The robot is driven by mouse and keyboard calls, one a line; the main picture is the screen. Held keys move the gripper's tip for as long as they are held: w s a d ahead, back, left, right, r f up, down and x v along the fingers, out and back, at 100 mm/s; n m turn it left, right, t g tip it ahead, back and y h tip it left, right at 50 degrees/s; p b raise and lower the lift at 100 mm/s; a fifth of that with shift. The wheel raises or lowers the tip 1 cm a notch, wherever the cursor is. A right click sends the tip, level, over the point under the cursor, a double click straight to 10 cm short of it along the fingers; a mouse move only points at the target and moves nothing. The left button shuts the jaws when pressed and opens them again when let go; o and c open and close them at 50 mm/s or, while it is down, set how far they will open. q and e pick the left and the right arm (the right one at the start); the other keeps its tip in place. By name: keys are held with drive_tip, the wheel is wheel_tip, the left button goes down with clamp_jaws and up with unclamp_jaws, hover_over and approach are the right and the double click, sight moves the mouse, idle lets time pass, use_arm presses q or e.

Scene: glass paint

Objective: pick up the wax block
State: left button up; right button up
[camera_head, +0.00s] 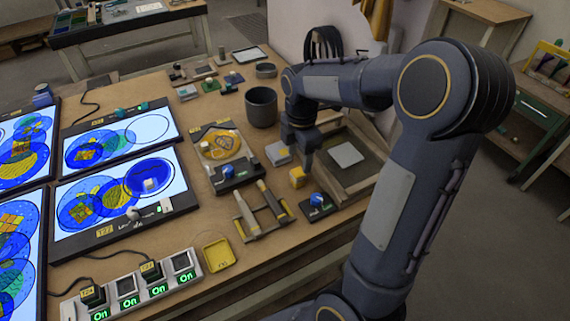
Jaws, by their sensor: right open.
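A small yellow block (297,177), which looks like the wax block, sits on the wooden table (225,105) near its right side. My right gripper (301,152) points down from the end of my right arm, just above and behind the yellow block. It is open, and nothing shows between its fingers. The arm hides part of the area behind it. My left gripper is out of the picture.
A grey block (278,152) lies just left of the right gripper. A wooden tray (369,163) with a pale slab is to the right. A dark cup (261,107) stands behind. A wooden stand (258,212) and a blue-knobbed device (318,205) are in front. Lit panels (119,193) fill the left.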

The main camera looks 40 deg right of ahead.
sight(298, 171)
wheel_tip(298, 171, down, 8)
drive_tip(key=shift+w+d+r+p, duration=0.1)
drive_tip(key=shift+w+r+p, duration=0.05)
drive_tip(key=shift+r+p, duration=0.15)
drive_tip(key=c, duration=1.1)
drive_tip(key=shift+o, duration=0.2)
drive_tip(key=shift+r, duration=0.1)
drive_tip(key=shift+r, duration=0.6)
drive_tip(key=s+a+r+b, duration=0.1)
drive_tip(key=s+a+r, duration=0.6)
drive_tip(key=s+r, duration=0.4)
drive_tip(key=shift+s+r, duration=0.3)
drive_tip(key=shift+s, duration=0.3)
